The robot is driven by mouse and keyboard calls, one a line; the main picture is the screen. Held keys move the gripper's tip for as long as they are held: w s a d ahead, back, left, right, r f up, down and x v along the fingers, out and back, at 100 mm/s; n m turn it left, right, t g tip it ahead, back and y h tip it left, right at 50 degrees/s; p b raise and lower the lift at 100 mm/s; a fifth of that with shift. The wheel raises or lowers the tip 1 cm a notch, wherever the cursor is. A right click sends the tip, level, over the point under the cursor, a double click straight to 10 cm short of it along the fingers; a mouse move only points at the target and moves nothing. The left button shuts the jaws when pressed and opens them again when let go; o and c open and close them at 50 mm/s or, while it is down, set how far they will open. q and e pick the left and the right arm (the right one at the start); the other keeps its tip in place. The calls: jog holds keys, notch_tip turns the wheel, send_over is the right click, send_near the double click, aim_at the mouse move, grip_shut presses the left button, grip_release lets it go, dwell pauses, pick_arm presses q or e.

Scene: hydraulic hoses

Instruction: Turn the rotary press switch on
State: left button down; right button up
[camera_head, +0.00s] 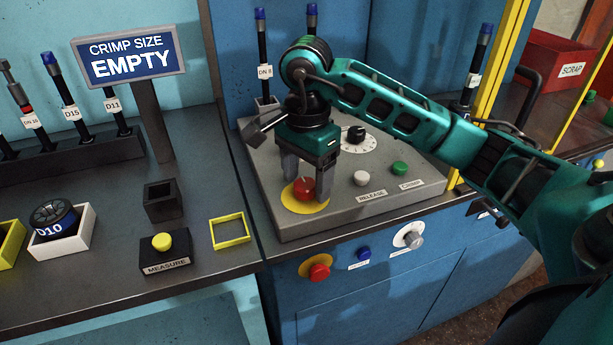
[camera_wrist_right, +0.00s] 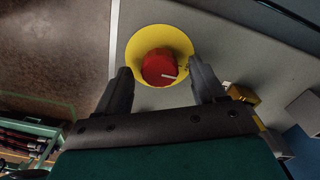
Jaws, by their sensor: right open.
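A red rotary knob (camera_head: 304,188) with a white pointer line sits on a round yellow plate (camera_head: 290,204) at the front left of the grey control panel. My right gripper (camera_head: 307,177) points down over this knob, open, with one finger on each side. In the right wrist view, the red knob (camera_wrist_right: 159,68) and its yellow plate (camera_wrist_right: 148,38) lie between the open fingertips. I cannot tell whether either finger touches the knob. My left gripper is not in view.
The grey panel (camera_head: 270,222) also holds a black knob on a white dial (camera_head: 357,135), a white button (camera_head: 361,178) and a green button (camera_head: 399,168). Below, on the blue cabinet front, are another red knob (camera_head: 319,271), a blue button (camera_head: 363,253) and a silver knob (camera_head: 414,240).

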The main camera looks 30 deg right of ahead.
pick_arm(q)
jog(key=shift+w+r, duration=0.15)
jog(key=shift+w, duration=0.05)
pick_arm(e)
jog(key=shift+c, duration=0.5)
jog(key=c, duration=1)
jog(key=shift+o, duration=0.2)
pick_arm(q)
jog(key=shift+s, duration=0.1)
pick_arm(e)
jog(key=shift+m, duration=0.4)
jog(key=m, duration=0.8)
jog(key=shift+s+b, duration=0.1)
jog(key=shift+b, duration=0.2)
jog(key=m, duration=0.4)
jog(key=shift+m, duration=0.4)
jog(key=m, duration=0.4)
jog(key=shift+m, duration=0.3)
